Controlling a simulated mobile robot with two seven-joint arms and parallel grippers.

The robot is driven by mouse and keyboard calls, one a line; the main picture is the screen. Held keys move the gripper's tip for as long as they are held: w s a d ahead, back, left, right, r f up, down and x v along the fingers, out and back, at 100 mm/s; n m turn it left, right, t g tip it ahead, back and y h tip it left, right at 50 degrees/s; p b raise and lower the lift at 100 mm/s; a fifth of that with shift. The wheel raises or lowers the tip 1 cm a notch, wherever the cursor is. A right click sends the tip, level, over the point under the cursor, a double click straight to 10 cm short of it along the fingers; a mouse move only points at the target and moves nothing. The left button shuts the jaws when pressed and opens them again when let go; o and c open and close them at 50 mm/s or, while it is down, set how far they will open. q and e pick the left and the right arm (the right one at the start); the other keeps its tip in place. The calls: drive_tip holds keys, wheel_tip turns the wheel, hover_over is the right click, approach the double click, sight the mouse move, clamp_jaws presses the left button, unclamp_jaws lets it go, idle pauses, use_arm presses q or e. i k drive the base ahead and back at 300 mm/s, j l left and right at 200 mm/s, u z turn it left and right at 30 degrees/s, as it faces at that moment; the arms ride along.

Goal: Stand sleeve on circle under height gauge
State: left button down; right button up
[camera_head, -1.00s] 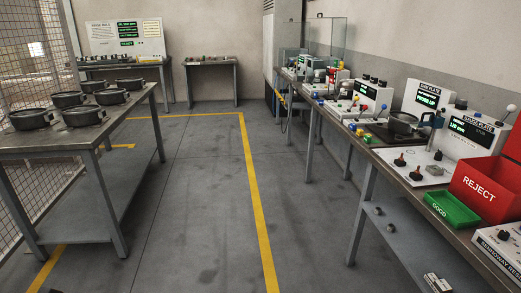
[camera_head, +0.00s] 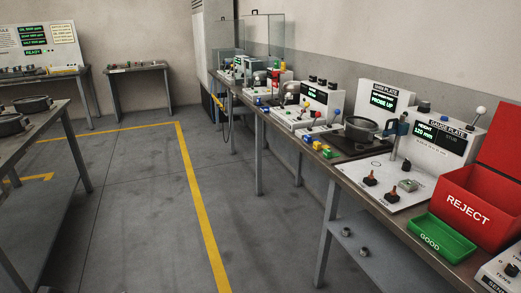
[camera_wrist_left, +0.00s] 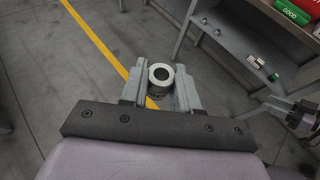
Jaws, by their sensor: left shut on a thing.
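A grey metal sleeve (camera_wrist_left: 161,74) with a dark bore is between the fingers of my left gripper (camera_wrist_left: 160,88) in the left wrist view, above the floor. The gripper is shut on it. The height gauge (camera_head: 440,137) on the right bench in the head view has a screen reading 120 mm. Its white plate (camera_head: 365,193) carries dark-red-based knobs and a small grey block; a small circle mark (camera_head: 377,163) shows faintly. Neither gripper shows in the head view. A dark gripper (camera_wrist_left: 300,115), apparently my right, is at the right of the wrist view; its jaws are unclear.
A green GOOD tray (camera_head: 440,238) and red REJECT bin (camera_head: 468,208) stand right of the plate. A dark pot (camera_head: 361,129) sits behind it. Small metal parts lie on the bench's lower shelf (camera_head: 385,270). The floor (camera_head: 135,220) left of the bench is open.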

sight(376, 164)
drive_tip(key=i+j+z, duration=0.2)
drive_tip(key=i+z, duration=0.25)
drive_tip(key=i+j+z, duration=0.25)
drive_tip(key=z, duration=0.25)
drive_tip(key=i+j+z, duration=0.25)
drive_tip(key=j+z, duration=0.2)
drive_tip(key=i+j+z, duration=0.15)
drive_tip(key=j+z, duration=0.75)
drive_tip(key=j, duration=0.2)
drive_tip(key=j+z, duration=0.45)
drive_tip(key=j, duration=0.55)
drive_tip(key=i+l, duration=0.25)
drive_tip(key=i+l+z, duration=0.1)
drive_tip(key=i+l, duration=0.2)
drive_tip(key=i, duration=0.2)
